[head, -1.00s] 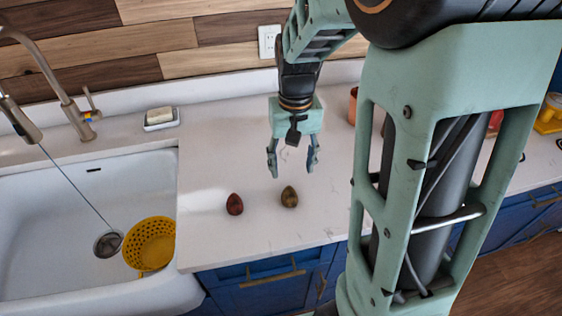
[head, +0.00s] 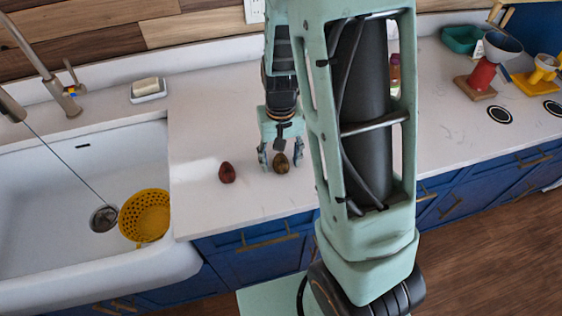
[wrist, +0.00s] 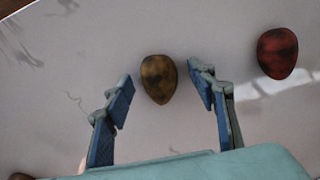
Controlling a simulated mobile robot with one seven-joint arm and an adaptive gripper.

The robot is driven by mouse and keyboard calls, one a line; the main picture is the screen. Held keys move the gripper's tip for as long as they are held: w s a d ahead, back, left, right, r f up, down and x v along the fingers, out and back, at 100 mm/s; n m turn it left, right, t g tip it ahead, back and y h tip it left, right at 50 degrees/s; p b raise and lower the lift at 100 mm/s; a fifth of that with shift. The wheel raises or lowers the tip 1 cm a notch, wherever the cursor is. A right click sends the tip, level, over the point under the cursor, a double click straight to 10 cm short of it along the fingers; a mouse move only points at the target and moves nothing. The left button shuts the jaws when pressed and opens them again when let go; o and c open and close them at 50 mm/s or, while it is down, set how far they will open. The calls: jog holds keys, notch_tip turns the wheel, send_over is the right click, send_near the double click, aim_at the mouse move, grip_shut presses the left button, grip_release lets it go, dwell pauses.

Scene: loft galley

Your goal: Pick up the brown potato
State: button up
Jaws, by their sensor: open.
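The brown potato (head: 281,164) is a small egg-shaped thing on the white counter, just right of a dark red one.
The dark red egg-shaped thing (head: 227,172) lies just left of the gripper, and also shows in the wrist view (wrist: 277,53). The white sink (head: 60,190) with a yellow colander (head: 146,215) is at the left. A soap dish (head: 148,96) stands behind. The counter's front edge is close.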

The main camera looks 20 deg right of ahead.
jog(key=shift+c, duration=0.3)
jog(key=c, duration=1.2)
jog(key=shift+r, duration=0.1)
